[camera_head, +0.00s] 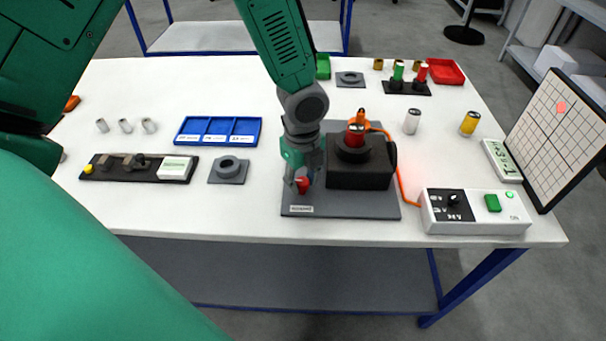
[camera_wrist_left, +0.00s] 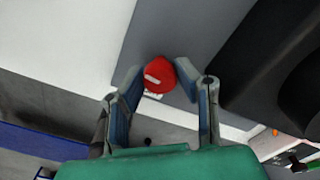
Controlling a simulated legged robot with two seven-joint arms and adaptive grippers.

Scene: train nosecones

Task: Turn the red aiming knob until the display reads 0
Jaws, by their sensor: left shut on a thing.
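The red aiming knob (camera_head: 303,185) stands at the front left of a grey base plate (camera_head: 345,207) that carries a black block (camera_head: 360,174). My left gripper (camera_head: 298,176) points down at the knob and is shut on it. In the left wrist view the knob (camera_wrist_left: 160,75), with a pale mark on its face, sits between the fingertips (camera_wrist_left: 160,80). A small display (camera_head: 502,160) with a greenish screen stands at the right; its reading is too small to make out. My right gripper is out of view.
A white control box (camera_head: 475,212) with a black dial and a green button lies at the front right. A gridded board (camera_head: 560,125) with a pink spot stands behind it. An orange cable runs beside the block. A blue tray (camera_head: 218,131) lies to the left.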

